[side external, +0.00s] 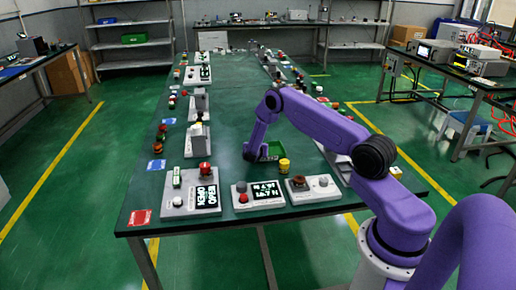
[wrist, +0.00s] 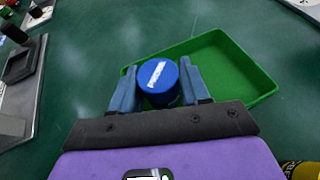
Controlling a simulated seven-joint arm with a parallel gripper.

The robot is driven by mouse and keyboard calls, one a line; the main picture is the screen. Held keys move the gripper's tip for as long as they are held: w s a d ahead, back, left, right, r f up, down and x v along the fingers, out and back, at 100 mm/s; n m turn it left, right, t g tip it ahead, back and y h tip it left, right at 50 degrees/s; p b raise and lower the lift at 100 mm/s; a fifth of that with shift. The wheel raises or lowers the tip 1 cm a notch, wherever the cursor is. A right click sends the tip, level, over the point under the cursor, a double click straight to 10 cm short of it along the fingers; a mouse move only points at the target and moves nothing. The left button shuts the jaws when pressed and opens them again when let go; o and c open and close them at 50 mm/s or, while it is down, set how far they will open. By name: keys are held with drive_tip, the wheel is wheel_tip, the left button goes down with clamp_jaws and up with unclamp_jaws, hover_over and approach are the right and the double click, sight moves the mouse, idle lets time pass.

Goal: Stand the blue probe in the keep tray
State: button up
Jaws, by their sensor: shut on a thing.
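The blue probe (wrist: 157,78) shows in the wrist view as a round blue body with a white label on its top. My gripper (wrist: 160,82) is shut on it, with one blue finger on each side. A green tray (wrist: 228,62) with raised walls lies just beyond and to the right; the probe overlaps its near left corner in this view. I take it for the keep tray. In the side view my gripper (side external: 255,153) is low over the table beside the green tray (side external: 276,149); the probe cannot be made out there. The probe's lower end is hidden, so its height above the table is unclear.
A yellow-and-black cylinder (side external: 284,166) stands near the tray, at the wrist view's lower right corner (wrist: 300,170). Panels with buttons and displays (side external: 259,194) line the front edge. Small devices (side external: 198,140) line the left edge. The table's middle (side external: 232,105) is clear.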

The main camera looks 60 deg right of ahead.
drive_tip(key=shift+f, duration=0.2)
drive_tip(key=shift+f, duration=0.1)
drive_tip(key=o, duration=1.3)
drive_tip(key=shift+c, duration=0.2)
